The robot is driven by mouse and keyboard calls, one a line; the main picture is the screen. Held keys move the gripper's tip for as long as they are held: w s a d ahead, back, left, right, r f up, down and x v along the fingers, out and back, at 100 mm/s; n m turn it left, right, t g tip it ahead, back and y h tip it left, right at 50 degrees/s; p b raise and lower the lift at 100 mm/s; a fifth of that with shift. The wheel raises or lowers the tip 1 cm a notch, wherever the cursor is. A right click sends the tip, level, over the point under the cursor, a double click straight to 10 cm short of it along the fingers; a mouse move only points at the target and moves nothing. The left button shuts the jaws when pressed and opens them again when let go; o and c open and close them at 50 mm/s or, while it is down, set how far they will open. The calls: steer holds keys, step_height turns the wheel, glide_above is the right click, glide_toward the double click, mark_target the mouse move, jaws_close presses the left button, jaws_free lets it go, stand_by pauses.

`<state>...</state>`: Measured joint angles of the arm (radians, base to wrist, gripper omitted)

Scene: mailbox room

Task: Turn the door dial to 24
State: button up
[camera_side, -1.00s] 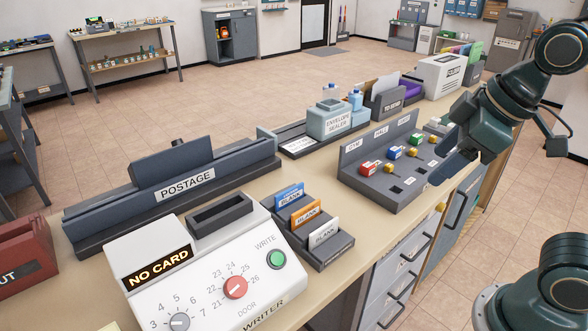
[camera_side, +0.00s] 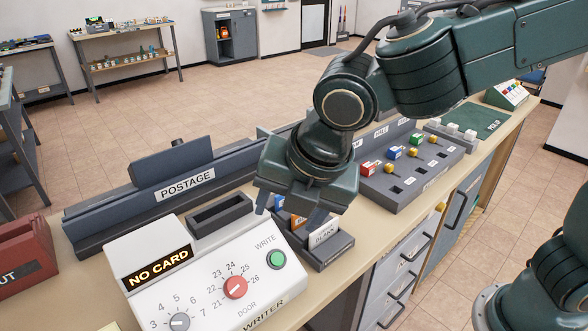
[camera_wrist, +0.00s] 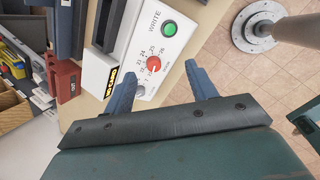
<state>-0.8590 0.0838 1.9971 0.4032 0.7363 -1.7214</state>
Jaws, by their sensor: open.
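The door dial (camera_side: 235,287) is a red round knob with a white line on the white writer box (camera_side: 140,300). Numbers from 21 to 26 arc around it, with 24 near the top. The white line slants toward the upper right; I cannot tell which number it marks. My gripper (camera_side: 288,210) is open and empty, above the card rack and apart from the dial. In the wrist view the dial (camera_wrist: 153,64) shows between the fingertips of my gripper (camera_wrist: 160,70), some distance beyond them.
A green WRITE button (camera_side: 276,259) and a grey dial (camera_side: 179,322) flank the door dial. The writer's display reads NO CARD. The card rack (camera_side: 335,250) stands right of the writer, partly hidden by my gripper. The postage machine (camera_side: 180,190) is behind.

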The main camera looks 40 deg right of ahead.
mark_target(237, 288)
steer(key=s+a+f+n, duration=0.1)
steer(key=a+f+n, duration=0.2)
steer(key=a+n, duration=0.2)
steer(key=shift+a, duration=1.2)
steer(key=x, duration=1.3)
steer(key=shift+w+d+f, duration=0.1)
steer(key=shift+w+f, duration=0.1)
steer(key=shift+f, duration=0.1)
steer(key=c, duration=1)
